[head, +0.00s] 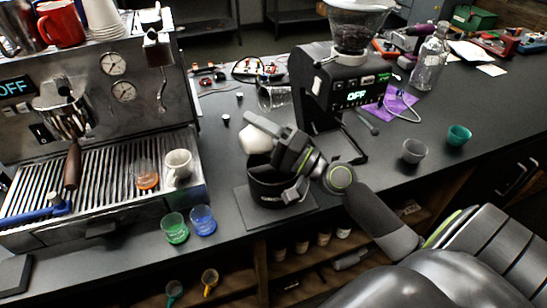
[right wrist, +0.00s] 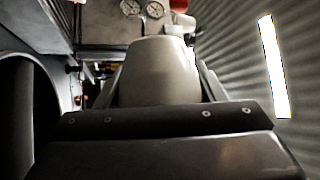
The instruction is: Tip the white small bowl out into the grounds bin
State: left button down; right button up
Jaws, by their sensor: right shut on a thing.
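The white small bowl (head: 254,141) is held over the back left of the black grounds bin (head: 268,190). It is tilted well over on its side. My right gripper (head: 262,128) reaches across the bin from the right and is shut on the bowl. In the right wrist view the pale outside of the bowl (right wrist: 158,70) shows between the fingers. The inside of the bowl and the bottom of the bin are hidden, so I cannot tell what is in either. My left gripper is in neither view.
The espresso machine (head: 110,85) stands left, with cups on its drip tray. A green glass (head: 175,229) and a blue glass (head: 203,219) stand near the counter's front edge. The grinder (head: 345,90) stands behind the bin to the right. Grey and teal cups stand further right.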

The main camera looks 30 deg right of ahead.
aim_at(241, 135)
jog(key=shift+w+a+r+n+g+p, duration=0.1)
jog(key=shift+a+n+g+p, duration=0.6)
jog(key=shift+p, duration=0.6)
jog(key=shift+w+a+r+n+g+p, duration=0.1)
jog(key=shift+a+n+g+p, duration=0.3)
jog(key=shift+a+n+p, duration=0.7)
jog(key=a+f+n+g+h+p, duration=0.1)
jog(key=p, duration=0.2)
jog(key=a+f+n+g+h+p, duration=0.1)
jog(key=n+h+p, duration=0.1)
jog(key=a+f+n+g+h+p, duration=0.1)
jog(key=n+p, duration=0.1)
jog(key=p, duration=0.1)
jog(key=shift+w+f+g+p, duration=0.3)
jog(key=shift+w, duration=0.05)
jog(key=shift+w+a+f+n+g+h, duration=0.15)
jog(key=shift+a+f+h, duration=0.25)
jog(key=shift+f, duration=0.2)
jog(key=shift+a+f+n+g+h, duration=0.15)
jog(key=shift+a+f+h, duration=0.1)
jog(key=shift+f+h, duration=0.25)
jog(key=shift+w+a+f+n+g+h+p, duration=0.15)
jog(key=shift+a+f+n+h+p, duration=0.15)
jog(key=shift+f+h+p, duration=0.3)
jog(key=shift+a+f+n+g+h+p, duration=0.25)
jog(key=shift+a+f+h+p, duration=0.15)
jog(key=shift+f+h, duration=0.25)
jog(key=shift+w+a+f+n+g+h+p, duration=0.1)
jog(key=shift+a+f+n+h+p, duration=0.25)
jog(key=shift+f, duration=0.45)
